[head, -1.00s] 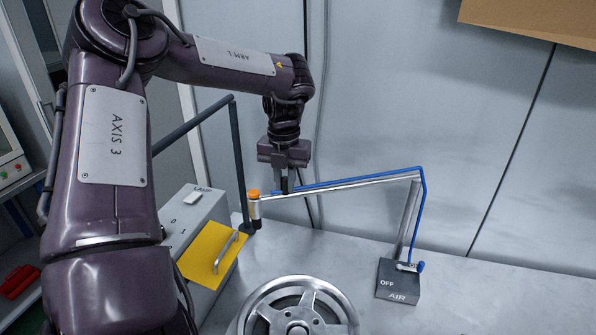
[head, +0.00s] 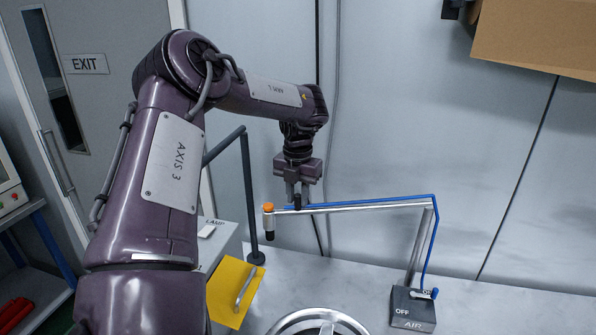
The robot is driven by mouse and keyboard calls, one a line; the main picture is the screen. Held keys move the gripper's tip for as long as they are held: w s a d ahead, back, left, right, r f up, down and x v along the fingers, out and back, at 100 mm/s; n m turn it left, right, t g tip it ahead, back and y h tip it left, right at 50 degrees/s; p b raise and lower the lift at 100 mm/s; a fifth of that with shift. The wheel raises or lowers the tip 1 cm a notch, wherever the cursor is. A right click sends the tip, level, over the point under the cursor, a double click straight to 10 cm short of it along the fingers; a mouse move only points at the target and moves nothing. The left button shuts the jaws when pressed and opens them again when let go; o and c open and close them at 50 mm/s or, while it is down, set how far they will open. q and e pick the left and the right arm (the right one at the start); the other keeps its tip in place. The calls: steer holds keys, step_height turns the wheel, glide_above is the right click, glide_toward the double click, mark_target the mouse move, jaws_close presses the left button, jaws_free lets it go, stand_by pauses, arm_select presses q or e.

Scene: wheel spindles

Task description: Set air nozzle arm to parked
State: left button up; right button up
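The air nozzle arm is a silver bar (head: 365,206) with a blue hose along it, reaching left from a post on the dark AIR box (head: 413,310). Its left end carries an orange-capped nozzle (head: 268,209) with a dark tip pointing down. My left gripper (head: 297,204) points down at the bar, just right of the nozzle. Its fingertips are at the bar, but I cannot tell whether they grip it. My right gripper is out of view.
A silver wheel (head: 318,324) lies at the bottom edge. A yellow panel with a handle (head: 228,291) is on the LAMP box (head: 224,239) at left. A dark bent post (head: 251,205) stands left of the nozzle. A cardboard box (head: 540,35) is at upper right.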

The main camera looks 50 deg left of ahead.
arm_select(q)
steer(key=shift+o, duration=1.2)
steer(key=shift+a+f, duration=0.2)
step_height(320, 180, up, 8)
steer(key=shift+f+b, duration=0.1)
steer(key=shift+b, duration=1.1)
